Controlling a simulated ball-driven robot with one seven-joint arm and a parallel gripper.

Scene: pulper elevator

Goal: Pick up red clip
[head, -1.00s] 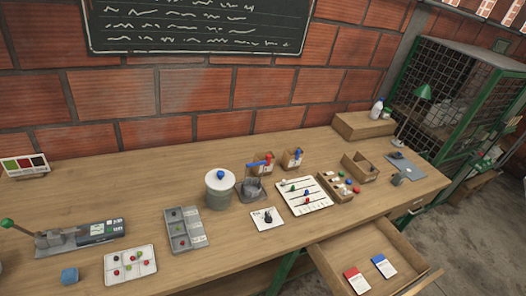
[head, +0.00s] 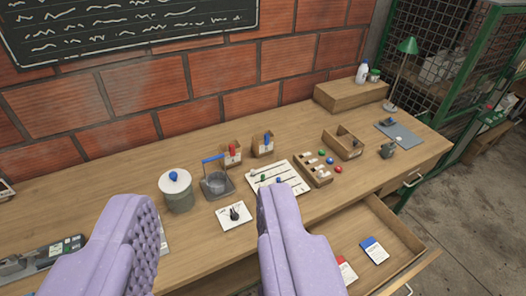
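A small red piece that looks like the red clip (head: 232,149) stands upright at a small cardboard box (head: 233,159) near the back of the bench. A similar blue piece (head: 267,138) is at the box to its right. My gripper (head: 203,215) shows two lavender padded fingers, wide apart with nothing between them. It is in front of the boxes, nearer the camera, and apart from the red piece. The fingers hide part of the front of the bench.
An open drawer (head: 400,235) juts out at the front right, holding red and blue cards.

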